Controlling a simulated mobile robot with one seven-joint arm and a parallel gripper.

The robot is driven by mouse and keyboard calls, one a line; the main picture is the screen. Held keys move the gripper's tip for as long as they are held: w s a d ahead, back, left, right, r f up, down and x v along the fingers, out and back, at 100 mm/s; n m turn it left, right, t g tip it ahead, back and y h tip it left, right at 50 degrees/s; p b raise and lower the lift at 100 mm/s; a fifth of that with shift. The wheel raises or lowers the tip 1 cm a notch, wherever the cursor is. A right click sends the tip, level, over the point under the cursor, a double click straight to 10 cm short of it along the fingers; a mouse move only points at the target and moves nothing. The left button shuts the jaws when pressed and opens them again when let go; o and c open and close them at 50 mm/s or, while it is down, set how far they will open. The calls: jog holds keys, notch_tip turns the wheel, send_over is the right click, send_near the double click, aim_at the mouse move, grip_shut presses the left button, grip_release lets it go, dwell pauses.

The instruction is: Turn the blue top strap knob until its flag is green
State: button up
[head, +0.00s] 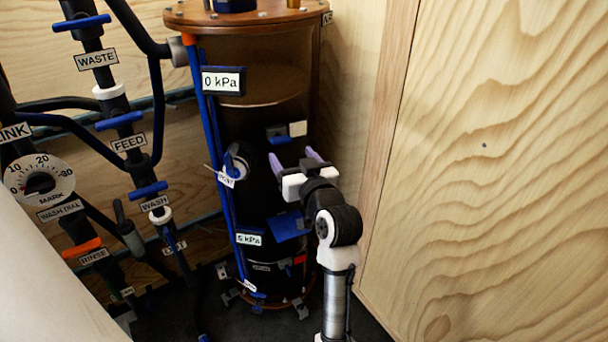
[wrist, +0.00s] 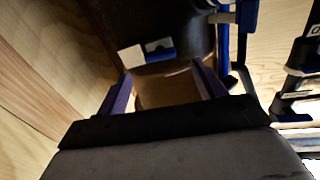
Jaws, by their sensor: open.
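The dark cylindrical filter vessel (head: 245,160) stands in the corner. On its upper right side is a small blue knob (head: 277,132), which I take for the top strap knob, with a pale whitish plate (head: 298,128) beside it. No green shows there. In the wrist view the blue knob (wrist: 160,47) and the pale plate (wrist: 131,55) lie beyond my fingertips. My gripper (head: 296,160) is open, with purple fingers spread just below the knob in the head view. In the wrist view my gripper (wrist: 162,75) has nothing between its fingers, and they appear apart from the knob.
A plywood wall (head: 490,170) stands close on the right. Blue tubes (head: 212,130) run down the vessel's left side. A pipe rack with blue valve handles (head: 120,121) and a dial (head: 40,180) fills the left. A blue panel (head: 288,226) sits lower on the vessel, near my arm.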

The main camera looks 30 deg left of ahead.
jog(key=v, duration=0.6)
jog(key=shift+d, duration=0.15)
jog(key=shift+s, duration=0.1)
